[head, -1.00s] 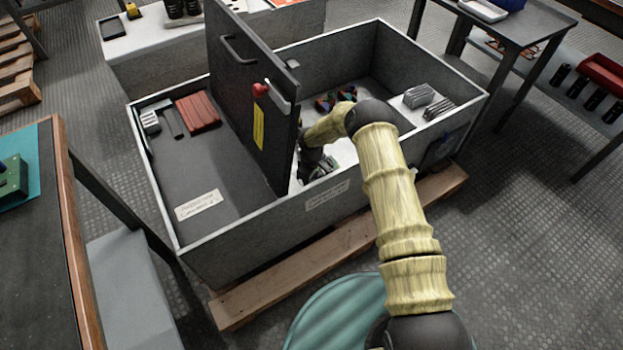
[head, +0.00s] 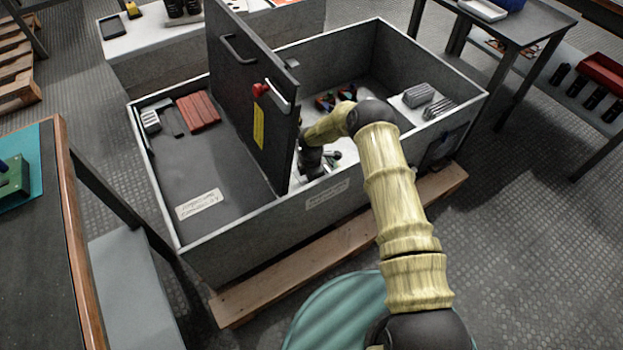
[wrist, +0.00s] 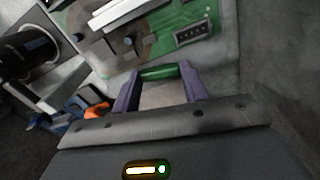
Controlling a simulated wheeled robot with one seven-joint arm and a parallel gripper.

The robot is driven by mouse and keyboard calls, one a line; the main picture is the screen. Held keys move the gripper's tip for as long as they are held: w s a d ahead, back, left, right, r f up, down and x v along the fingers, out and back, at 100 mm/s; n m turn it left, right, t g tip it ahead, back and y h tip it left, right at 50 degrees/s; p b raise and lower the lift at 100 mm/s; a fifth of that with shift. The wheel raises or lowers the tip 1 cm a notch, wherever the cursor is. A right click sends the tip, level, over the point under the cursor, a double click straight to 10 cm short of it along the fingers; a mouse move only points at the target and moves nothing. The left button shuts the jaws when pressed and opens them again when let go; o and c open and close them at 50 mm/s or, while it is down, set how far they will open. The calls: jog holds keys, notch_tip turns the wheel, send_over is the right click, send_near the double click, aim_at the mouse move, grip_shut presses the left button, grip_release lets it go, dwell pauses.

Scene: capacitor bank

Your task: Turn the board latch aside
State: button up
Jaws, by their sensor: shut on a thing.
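In the wrist view a green circuit board (wrist: 185,35) with a dark connector lies past my fingertips. A bright green bar (wrist: 158,72) spans between the two purple fingers of my gripper (wrist: 160,78). It looks like the grip of the board latch, but the rest of the latch is hard to make out. My gripper is shut on this bar. In the head view my gripper (head: 312,165) is low in the right compartment of the grey cabinet (head: 205,255), beside the upright dark door; the fingertips and most of the board are hidden there.
The dark door (head: 240,100), with a red-knobbed lever (head: 270,95), stands upright just left of my gripper. The cabinet's near wall rises in front. A large black cylinder (wrist: 25,55) and blue and orange parts (wrist: 90,108) lie at left in the wrist view.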

jog(key=shift+n, duration=1)
jog(key=o, duration=1)
notch_tip(320, 180, up, 17)
jog(key=p, duration=0.6)
jog(key=shift+r, duration=0.2)
